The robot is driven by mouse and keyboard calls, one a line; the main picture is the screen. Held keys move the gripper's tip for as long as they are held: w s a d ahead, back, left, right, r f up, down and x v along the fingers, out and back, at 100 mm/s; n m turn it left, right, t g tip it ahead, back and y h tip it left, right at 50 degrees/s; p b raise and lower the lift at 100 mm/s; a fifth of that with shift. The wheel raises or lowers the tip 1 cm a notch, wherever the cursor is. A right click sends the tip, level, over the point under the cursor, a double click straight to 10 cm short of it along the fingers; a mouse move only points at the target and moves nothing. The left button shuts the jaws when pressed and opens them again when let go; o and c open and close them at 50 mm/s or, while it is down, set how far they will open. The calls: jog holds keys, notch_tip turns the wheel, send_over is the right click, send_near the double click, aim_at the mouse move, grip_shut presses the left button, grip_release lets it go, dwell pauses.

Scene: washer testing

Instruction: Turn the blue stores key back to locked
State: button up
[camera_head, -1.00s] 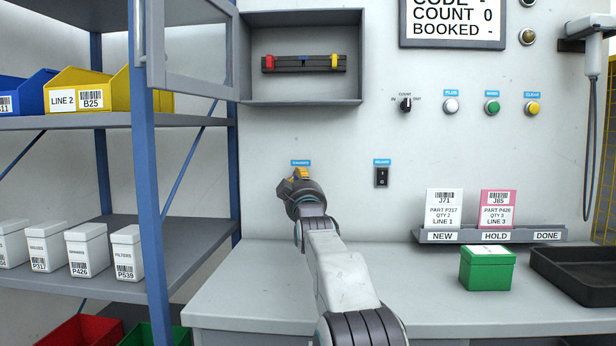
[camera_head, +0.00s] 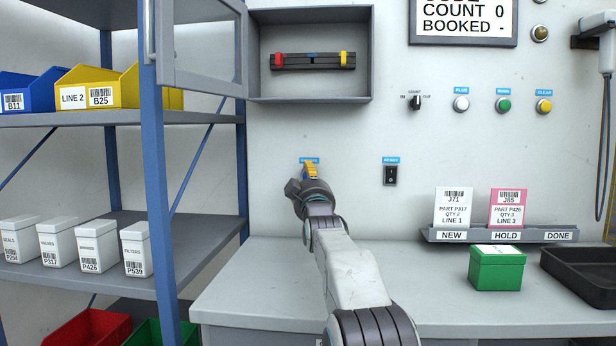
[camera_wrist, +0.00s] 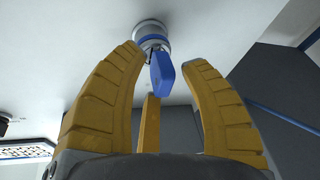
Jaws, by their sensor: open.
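The blue stores key (camera_wrist: 161,73) sits in a round silver lock with a blue ring (camera_wrist: 150,35) on the wall, seen in the wrist view. Its flat blue bow hangs toward me, between the yellow fingers. My gripper (camera_wrist: 160,85) is open around the key, with a finger on each side and a third below. Gaps show between the side fingers and the key. In the head view my gripper (camera_head: 309,172) is at the wall just under a small blue label (camera_head: 309,160). It hides most of the lock there.
An open wall cabinet (camera_head: 250,60) is above, its door swung left toward the blue-framed shelf (camera_head: 157,200). A black rocker switch (camera_head: 391,176) is to the right. The bench (camera_head: 250,300) below my arm is clear; a green box (camera_head: 497,268) stands farther right.

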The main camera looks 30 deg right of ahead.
jog(key=v, duration=1.1)
jog(key=shift+s+a, duration=0.15)
jog(key=shift+s, duration=0.15)
jog(key=shift+a, duration=0.1)
jog(key=s+a+r+g+y+p, duration=0.1)
jog(key=s+a+g+y+p, duration=0.25)
jog(key=s+a+p, duration=0.55)
jog(key=s+a+r+g+y+p, duration=0.25)
jog(key=a+g+p, duration=0.25)
jog(key=p, duration=0.8)
jog(key=s+a+g+y+p, duration=0.1)
jog(key=s+a+g+p, duration=0.2)
jog(key=s+p, duration=0.5)
jog(key=s+a+m+g+y+p, duration=0.1)
jog(key=s+a+g+p, duration=0.3)
jog(key=s+p, duration=0.4)
jog(key=shift+s+a+r+g, duration=0.3)
jog(key=shift+s+r, duration=0.2)
jog(key=shift+s, duration=2.7)
